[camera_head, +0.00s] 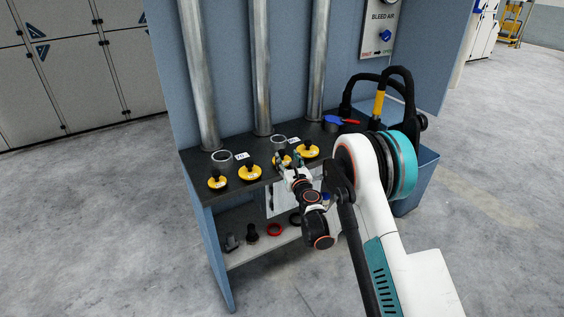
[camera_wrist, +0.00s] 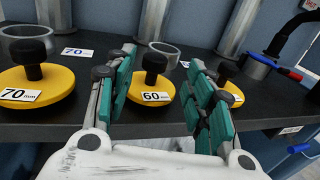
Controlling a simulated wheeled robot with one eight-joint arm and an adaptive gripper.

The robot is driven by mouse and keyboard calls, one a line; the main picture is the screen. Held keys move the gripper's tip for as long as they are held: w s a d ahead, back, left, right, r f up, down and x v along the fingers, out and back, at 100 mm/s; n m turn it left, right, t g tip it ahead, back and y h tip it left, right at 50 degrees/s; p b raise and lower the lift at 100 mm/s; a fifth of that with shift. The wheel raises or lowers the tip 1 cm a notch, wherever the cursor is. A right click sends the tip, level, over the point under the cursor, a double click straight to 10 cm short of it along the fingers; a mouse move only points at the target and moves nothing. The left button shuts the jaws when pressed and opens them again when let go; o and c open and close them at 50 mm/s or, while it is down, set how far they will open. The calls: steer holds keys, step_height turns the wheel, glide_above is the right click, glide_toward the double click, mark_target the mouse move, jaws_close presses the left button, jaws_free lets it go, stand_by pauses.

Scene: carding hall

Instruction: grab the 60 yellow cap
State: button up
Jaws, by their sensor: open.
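The 60 yellow cap (camera_wrist: 133,86) is a round yellow disc with a black knob and a "60 mm" label, lying on the dark bench top. In the head view the 60 cap (camera_head: 276,161) is partly hidden by my gripper (camera_head: 289,160). In the wrist view my gripper (camera_wrist: 165,75) is open, with one green-padded finger on each side of the cap's knob. The knob stands between the fingers, nearer the left one, and I see no grip on it. Whether a finger touches the cap's rim cannot be told.
The 70 yellow cap (camera_wrist: 38,95) lies left of the 60 cap, and another yellow cap (camera_head: 307,152) lies to the right. A further yellow cap (camera_head: 217,183) is at the bench's left end. Metal pipes (camera_head: 260,70) and grey rings (camera_head: 222,159) stand behind.

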mark_target(283, 153)
steer(key=shift+a+b+x, duration=0.15)
steer(key=shift+b+x, duration=0.3)
steer(key=shift+x, duration=0.95)
steer(key=shift+a+b+x, duration=0.1)
steer(key=shift+b+x, duration=0.3)
steer(key=shift+x, duration=0.95)
steer(key=shift+s+r, duration=0.1)
steer(key=shift+r, duration=0.1)
jaws_close()
